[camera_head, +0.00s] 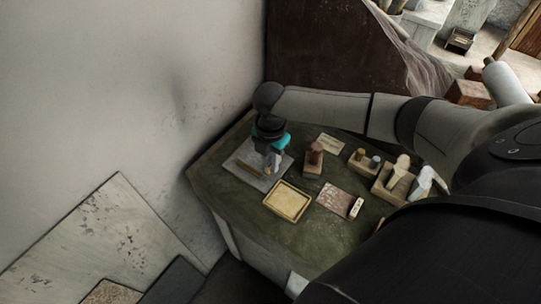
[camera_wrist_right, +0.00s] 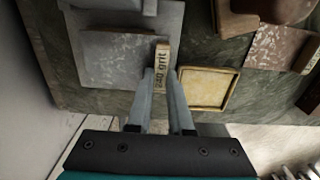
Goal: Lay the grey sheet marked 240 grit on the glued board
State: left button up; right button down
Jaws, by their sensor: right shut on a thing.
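My right gripper (camera_head: 272,166) points down at the left of the table, and its fingers (camera_wrist_right: 163,76) are shut on the pale wooden grip marked "240 grit" (camera_wrist_right: 161,62). The grip sits at one edge of the mottled grey sheet (camera_wrist_right: 118,58). The sheet is over a larger flat grey slab (camera_wrist_right: 84,20), which also shows in the head view (camera_head: 245,158); I cannot tell whether they touch. A yellowish board with a raised rim (camera_head: 287,201), seemingly the glued board, lies just beside the slab, also in the wrist view (camera_wrist_right: 206,88). Its face is bare. My left gripper is not in view.
A reddish-brown sheet (camera_head: 332,196) with a labelled pale block (camera_head: 356,207) lies right of the yellowish board. A brown-topped block (camera_head: 314,158), a pale card (camera_head: 330,143) and wooden holders (camera_head: 388,186) stand behind. The wall is close on the left.

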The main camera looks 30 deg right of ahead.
dwell(0.4)
jog(key=shift+p, duration=0.35)
jog(key=shift+f+b, duration=0.4)
jog(key=shift+f, duration=0.35)
dwell(0.4)
jog(key=c, duration=0.7)
grip_release()
jog(key=shift+c, duration=0.2)
jog(key=shift+r, duration=0.2)
jog(key=shift+r+p, duration=1.9)
jog(key=shift+p, duration=0.45)
jog(key=shift+s+f, duration=0.1)
